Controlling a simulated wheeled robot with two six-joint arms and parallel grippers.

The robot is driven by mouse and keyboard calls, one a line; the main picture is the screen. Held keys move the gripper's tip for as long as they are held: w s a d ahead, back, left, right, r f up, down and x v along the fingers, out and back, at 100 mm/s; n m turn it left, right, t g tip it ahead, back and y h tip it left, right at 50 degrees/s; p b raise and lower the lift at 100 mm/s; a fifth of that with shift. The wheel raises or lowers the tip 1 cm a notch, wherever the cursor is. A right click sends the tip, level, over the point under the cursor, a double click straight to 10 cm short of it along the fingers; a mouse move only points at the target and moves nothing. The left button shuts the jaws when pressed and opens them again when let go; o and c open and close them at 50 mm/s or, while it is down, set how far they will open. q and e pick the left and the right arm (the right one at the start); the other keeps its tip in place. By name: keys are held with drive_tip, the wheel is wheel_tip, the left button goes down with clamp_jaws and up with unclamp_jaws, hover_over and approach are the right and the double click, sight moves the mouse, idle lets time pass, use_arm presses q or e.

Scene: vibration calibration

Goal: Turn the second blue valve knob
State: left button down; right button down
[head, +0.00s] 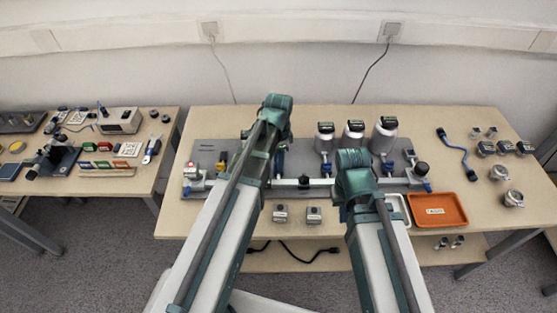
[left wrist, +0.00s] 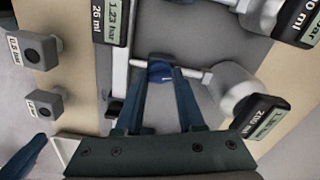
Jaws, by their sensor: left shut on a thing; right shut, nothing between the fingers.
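In the left wrist view a blue valve knob (left wrist: 160,70) sits on a pipe between the white rail and the 200 ml cylinder (left wrist: 229,82). My left gripper (left wrist: 161,88) is shut on this knob. In the head view my left gripper (head: 279,162) is mostly hidden behind its own arm, and the held knob cannot be made out. Other blue knobs (head: 327,166) show along the pipework to its right. My right gripper (head: 343,214) is shut and empty near the front edge of the grey plate, partly hidden by its arm.
Several cylinders with displays (head: 384,138) stand behind the rail (head: 318,182). Two small gauge boxes (head: 314,214) lie in front of the plate. A second table (head: 100,185) stands left.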

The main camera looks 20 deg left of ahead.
use_arm(q)
drive_tip(key=shift+m, duration=1.6)
drive_tip(key=c, duration=0.5)
unclamp_jaws()
use_arm(e)
drive_tip(key=shift+r, duration=0.1)
use_arm(q)
wheel_tip(320, 180, up, 14)
drive_tip(key=p, duration=1.3)
drive_tip(key=shift+f+p, duration=0.1)
drive_tip(key=shift+p, duration=0.3)
use_arm(e)
wheel_tip(320, 180, up, 14)
drive_tip(key=shift+f, duration=0.2)
